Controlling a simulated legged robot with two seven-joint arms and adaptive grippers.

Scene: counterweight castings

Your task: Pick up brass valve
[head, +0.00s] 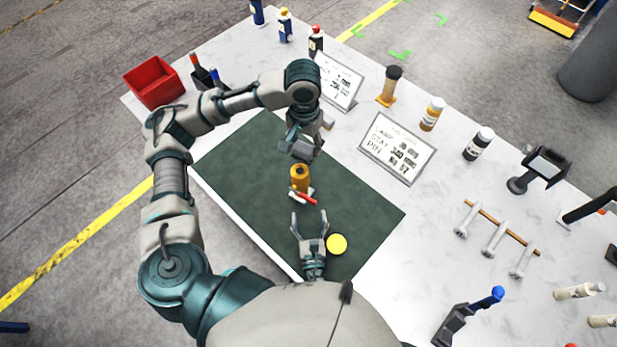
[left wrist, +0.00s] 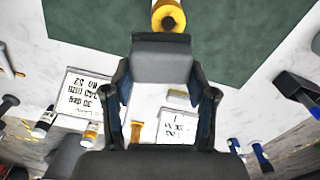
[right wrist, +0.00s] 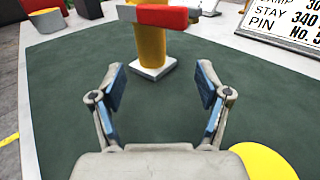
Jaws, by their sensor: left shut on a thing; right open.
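The brass valve (head: 299,176) is a yellow upright cylinder with a white base and a red handle, standing on the green mat (head: 240,170). It also shows in the left wrist view (left wrist: 168,17) and the right wrist view (right wrist: 151,45), where the red handle (right wrist: 165,15) crosses in front of it. My left gripper (head: 306,138) is shut on a grey block (left wrist: 161,60) and holds it just behind the valve in the head view; whether they touch is unclear. My right gripper (head: 309,218) is open and empty, in front of the valve and apart from it.
A yellow disc (head: 337,243) lies right of my right gripper. Printed signs (head: 398,147) and several bottles (head: 433,113) stand along the back. A red bin (head: 155,82) is at the far left corner. The mat is clear right of the valve.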

